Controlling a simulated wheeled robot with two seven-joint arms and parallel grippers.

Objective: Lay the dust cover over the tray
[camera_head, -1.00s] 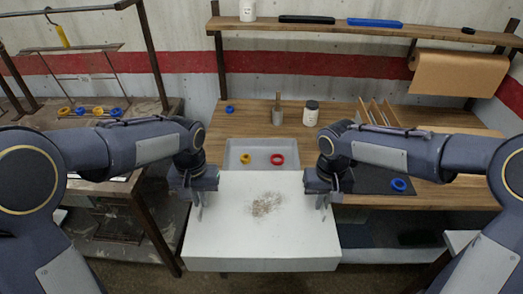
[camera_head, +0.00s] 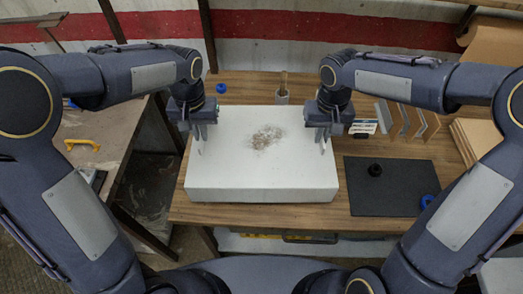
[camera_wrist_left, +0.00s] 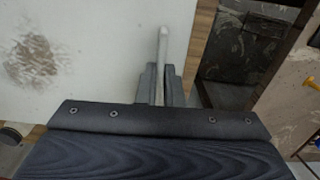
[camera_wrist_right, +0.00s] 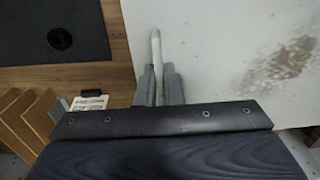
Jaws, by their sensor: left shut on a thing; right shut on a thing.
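The dust cover (camera_head: 262,178) is a white box-like cover with a brown dusty smudge on its top. It is over the place on the wooden bench where the tray was, and the tray is hidden. My left gripper (camera_head: 201,143) is shut on the cover's left edge, and the left wrist view shows its fingers (camera_wrist_left: 160,85) on a pale rim. My right gripper (camera_head: 323,140) is shut on the right edge, and its fingers (camera_wrist_right: 157,80) show in the right wrist view. I cannot tell whether the cover touches the bench.
A dark mat (camera_head: 385,190) with a black knob (camera_head: 375,170) and a blue ring (camera_head: 427,201) lies right of the cover. Upright dividers (camera_head: 405,120) stand behind it. A wooden-handled pot (camera_head: 283,95) and a blue ring (camera_head: 221,88) are behind the cover. A lower side table (camera_head: 100,135) is at left.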

